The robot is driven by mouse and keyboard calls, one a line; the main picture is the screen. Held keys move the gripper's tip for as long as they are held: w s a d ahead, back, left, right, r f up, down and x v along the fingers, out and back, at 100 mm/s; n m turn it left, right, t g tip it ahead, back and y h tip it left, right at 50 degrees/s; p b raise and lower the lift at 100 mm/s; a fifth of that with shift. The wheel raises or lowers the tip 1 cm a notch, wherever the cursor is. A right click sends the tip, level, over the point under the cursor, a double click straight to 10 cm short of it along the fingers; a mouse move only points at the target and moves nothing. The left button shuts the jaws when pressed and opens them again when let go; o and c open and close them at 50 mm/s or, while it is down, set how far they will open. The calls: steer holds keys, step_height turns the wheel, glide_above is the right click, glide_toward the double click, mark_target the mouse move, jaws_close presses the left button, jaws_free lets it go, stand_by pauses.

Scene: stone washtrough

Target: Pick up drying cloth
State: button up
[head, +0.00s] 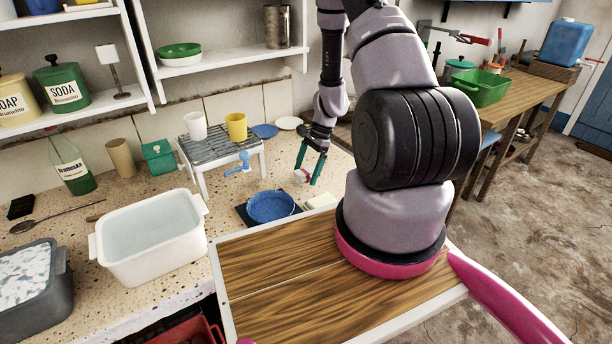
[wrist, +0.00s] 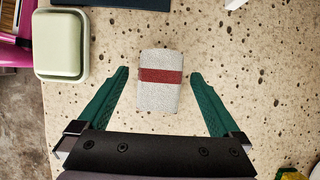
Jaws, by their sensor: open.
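The drying cloth (wrist: 160,98) looks like a small folded light-grey block with a dark red band across it. In the wrist view it lies on the speckled stone top, between my gripper's two green fingers, with a gap on each side. My gripper (wrist: 160,74) is open and points down at it; nothing is held. In the head view my gripper (head: 306,178) is over the stone top right of the small rack, and a bit of the cloth (head: 300,175) shows between the fingers. Its height above the stone is hard to tell.
A pale green lidded box (wrist: 62,45) stands left of the cloth in the wrist view. In the head view a blue bowl (head: 271,207) sits on a dark mat, near a rack (head: 220,147) with cups. A white basin (head: 150,238) stands further left. Stone around the cloth is bare.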

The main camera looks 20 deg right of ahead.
mark_target(306, 170)
steer(key=shift+a+f, duration=0.1)
steer(key=shift+f, duration=0.1)
steer(key=c, duration=1.5)
steer(key=shift+o, duration=0.2)
step_height(306, 170, up, 10)
steer(key=shift+r, duration=0.1)
